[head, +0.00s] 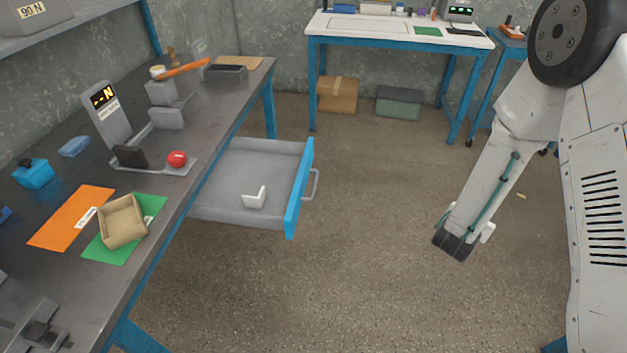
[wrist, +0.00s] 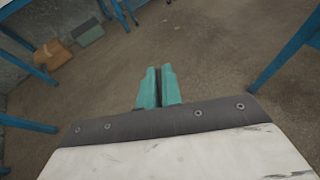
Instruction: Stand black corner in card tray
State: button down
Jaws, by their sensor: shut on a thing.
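The card tray (head: 122,240) is a small open brown cardboard box. It sits on the green mat and the table in the head view, and looks empty. My gripper (wrist: 159,72) shows in the wrist view as two teal fingers, close together over the floor. A thin dark strip, the black corner (wrist: 158,88), shows between them; its shape is mostly hidden. In the head view my arm hangs at the right, far from the tray, and the fingers cannot be made out. A white corner (head: 255,197) lies in the open drawer.
The grey drawer with a blue front (head: 299,190) sticks out from the workbench (head: 60,165). A dark block (head: 130,156) and a red ball (head: 177,158) stand on a grey fixture behind the tray. Open floor (head: 370,230) lies between bench and arm. Another table (head: 400,38) stands at the back.

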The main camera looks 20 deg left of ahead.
aim_at(124, 229)
jog(key=u, duration=1.2)
